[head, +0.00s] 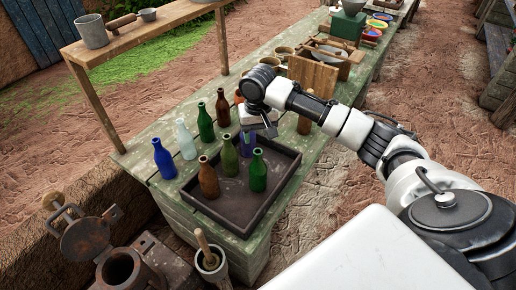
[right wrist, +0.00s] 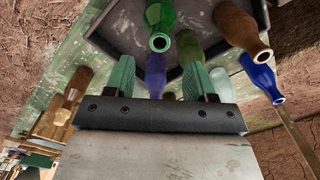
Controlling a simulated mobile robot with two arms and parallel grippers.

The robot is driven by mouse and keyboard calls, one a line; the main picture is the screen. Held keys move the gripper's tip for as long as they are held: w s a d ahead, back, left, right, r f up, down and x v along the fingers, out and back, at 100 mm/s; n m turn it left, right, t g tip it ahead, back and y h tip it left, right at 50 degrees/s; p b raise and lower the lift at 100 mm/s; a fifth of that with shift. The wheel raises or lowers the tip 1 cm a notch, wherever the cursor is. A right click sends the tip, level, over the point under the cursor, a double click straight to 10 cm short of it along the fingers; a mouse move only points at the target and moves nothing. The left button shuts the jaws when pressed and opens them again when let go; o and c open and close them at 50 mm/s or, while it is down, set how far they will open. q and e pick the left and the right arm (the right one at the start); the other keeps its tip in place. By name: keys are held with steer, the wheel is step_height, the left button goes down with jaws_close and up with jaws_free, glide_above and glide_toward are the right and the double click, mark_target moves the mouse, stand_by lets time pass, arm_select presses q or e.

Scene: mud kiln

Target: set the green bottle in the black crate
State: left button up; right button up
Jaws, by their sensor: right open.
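The black crate (head: 212,214) stands on the green table and holds several upright bottles. A green bottle (head: 258,172) stands in its near right part; it also shows in the right wrist view (right wrist: 160,18). Beside it are an olive-green bottle (head: 229,158), a brown bottle (head: 208,179) and a dark blue bottle (head: 248,147). My left gripper is out of view.
A blue bottle (head: 163,158) and a clear bottle (head: 186,141) stand on the table left of the crate. A brown bottle (head: 304,122) stands to the right of my gripper. A wooden shelf (head: 150,30) rises behind the table. Bare crate floor shows near its front.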

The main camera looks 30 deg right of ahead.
steer(key=shift+r, duration=1.6)
steer(key=shift+f, duration=0.1)
